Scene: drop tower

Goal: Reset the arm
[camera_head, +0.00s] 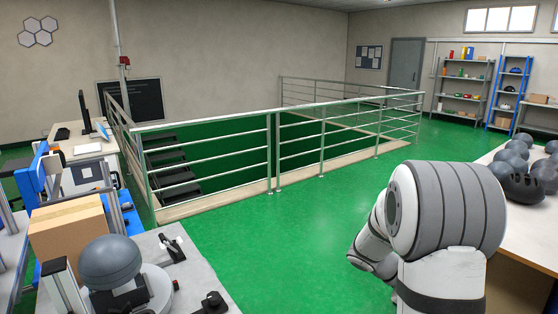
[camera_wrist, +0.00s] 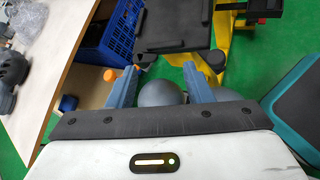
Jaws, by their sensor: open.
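My arm (camera_head: 440,215) is folded at the right of the head view, and my gripper is hidden there. In the wrist view my gripper (camera_wrist: 159,70) shows two blue-grey fingers spread apart. A grey rounded object (camera_wrist: 160,93) shows between and beyond the fingers, partly cut off by the gripper body. I cannot tell how far it is from the fingers.
A grey dome (camera_head: 110,262) sits on a fixture at the left bench, by a cardboard box (camera_head: 70,232). Several helmets (camera_head: 522,185) lie on the right table. A metal railing (camera_head: 270,150) surrounds a stair opening. A blue crate (camera_wrist: 112,40) shows in the wrist view. Green floor between is clear.

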